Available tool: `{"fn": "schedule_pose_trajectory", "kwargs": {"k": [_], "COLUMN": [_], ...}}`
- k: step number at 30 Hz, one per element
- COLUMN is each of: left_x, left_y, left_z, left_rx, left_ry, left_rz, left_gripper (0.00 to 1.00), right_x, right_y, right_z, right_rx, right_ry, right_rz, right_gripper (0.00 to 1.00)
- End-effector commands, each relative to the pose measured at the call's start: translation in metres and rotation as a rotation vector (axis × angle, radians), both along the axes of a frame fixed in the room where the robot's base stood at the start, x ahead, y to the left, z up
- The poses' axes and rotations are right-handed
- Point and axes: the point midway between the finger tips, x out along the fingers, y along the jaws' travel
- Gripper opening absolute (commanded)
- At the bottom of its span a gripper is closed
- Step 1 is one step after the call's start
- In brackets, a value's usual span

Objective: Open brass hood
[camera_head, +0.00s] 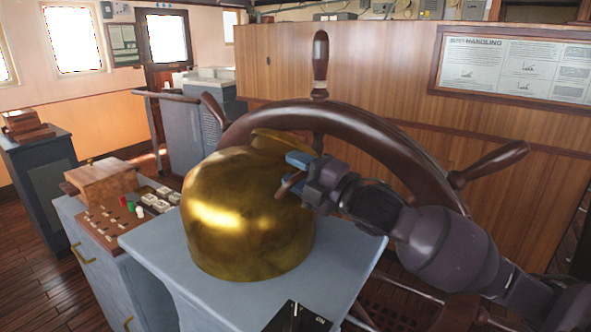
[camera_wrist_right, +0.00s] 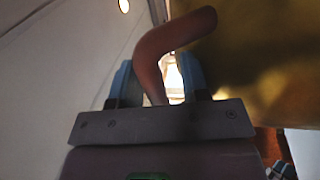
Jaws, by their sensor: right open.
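The brass hood (camera_head: 235,215) is a shiny golden dome on a blue-grey stand (camera_head: 165,255) in the middle of the head view. A raised lip shows at its top right. A small brown curved handle (camera_head: 290,184) sits on its right side. My right gripper (camera_head: 296,172), with blue fingertips, reaches in from the right to this handle. In the right wrist view the handle (camera_wrist_right: 172,45) rises between the two open fingers (camera_wrist_right: 160,85), with the brass hood (camera_wrist_right: 265,65) at the right. I cannot tell whether the fingers touch the handle. My left gripper is not in view.
A large wooden ship's wheel (camera_head: 370,130) stands right behind the hood, close to my right arm. A console (camera_head: 120,215) with buttons and a wooden box (camera_head: 102,180) stands to the left. A wooden partition (camera_head: 380,75) closes off the back.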

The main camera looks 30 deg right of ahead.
Motion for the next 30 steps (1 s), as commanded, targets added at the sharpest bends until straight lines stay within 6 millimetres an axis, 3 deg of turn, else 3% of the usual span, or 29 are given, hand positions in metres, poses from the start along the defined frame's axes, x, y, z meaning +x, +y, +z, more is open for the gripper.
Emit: {"fn": "schedule_pose_trajectory", "kwargs": {"k": [8,17,30], "left_x": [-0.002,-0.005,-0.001], "left_y": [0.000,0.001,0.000], "left_z": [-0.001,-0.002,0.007], "left_rx": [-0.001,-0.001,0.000], "left_ry": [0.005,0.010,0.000], "left_rz": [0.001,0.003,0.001], "left_gripper": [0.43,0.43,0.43], "right_x": [0.001,0.001,0.006], "right_y": [0.001,0.001,0.002], "right_z": [0.000,0.000,0.010], "right_rx": [0.000,0.001,0.000], "right_ry": [0.000,0.000,-0.002], "right_rz": [0.000,0.000,0.000], "right_gripper": [0.42,0.00,0.00]}}
